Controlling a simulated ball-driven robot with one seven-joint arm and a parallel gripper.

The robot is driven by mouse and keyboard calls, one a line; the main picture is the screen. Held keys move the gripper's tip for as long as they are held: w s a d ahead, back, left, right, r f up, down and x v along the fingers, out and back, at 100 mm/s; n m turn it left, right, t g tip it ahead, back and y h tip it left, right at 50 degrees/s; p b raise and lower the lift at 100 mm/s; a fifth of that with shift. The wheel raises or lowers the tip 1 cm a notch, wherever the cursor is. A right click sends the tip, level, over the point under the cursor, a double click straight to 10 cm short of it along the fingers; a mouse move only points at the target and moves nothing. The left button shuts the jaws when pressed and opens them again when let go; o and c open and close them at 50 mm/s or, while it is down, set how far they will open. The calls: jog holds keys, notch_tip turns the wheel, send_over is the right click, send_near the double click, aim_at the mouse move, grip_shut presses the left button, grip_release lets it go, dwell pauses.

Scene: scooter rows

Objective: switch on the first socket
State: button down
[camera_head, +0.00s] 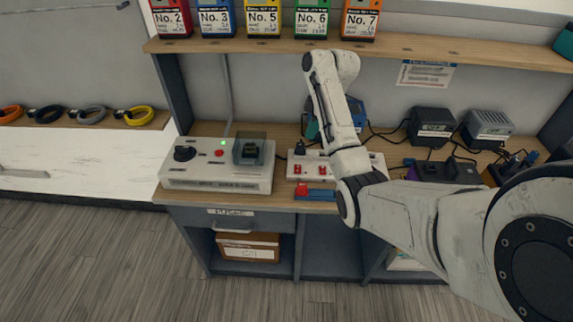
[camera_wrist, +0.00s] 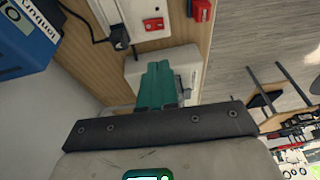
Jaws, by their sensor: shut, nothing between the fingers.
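A white socket strip (camera_head: 345,159) lies on the bench, partly hidden behind my arm in the head view. Red rocker switches show near its front edge, including one at the left end (camera_head: 297,173). A black plug (camera_head: 299,148) sits at that end. In the wrist view the strip (camera_wrist: 132,12) is at the top, with the end red switch (camera_wrist: 153,24) and the black plug (camera_wrist: 119,40). I cannot tell whether the switch is on. My gripper (camera_wrist: 160,68) is shut and empty, with teal fingers apart from the switch in the picture. My arm largely hides it in the head view.
A white control box (camera_head: 215,180) with a black knob and a lit green lamp stands left of the strip. A red-and-blue block (camera_head: 320,194) lies at the bench's front edge. A blue box (camera_wrist: 25,38) is close by on the left.

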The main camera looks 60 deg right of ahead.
jog(key=shift+w+a+f, duration=0.1)
jog(key=b, duration=0.2)
send_near(296, 171)
jog(key=x, duration=0.6)
dwell(0.3)
jog(key=shift+f, duration=0.1)
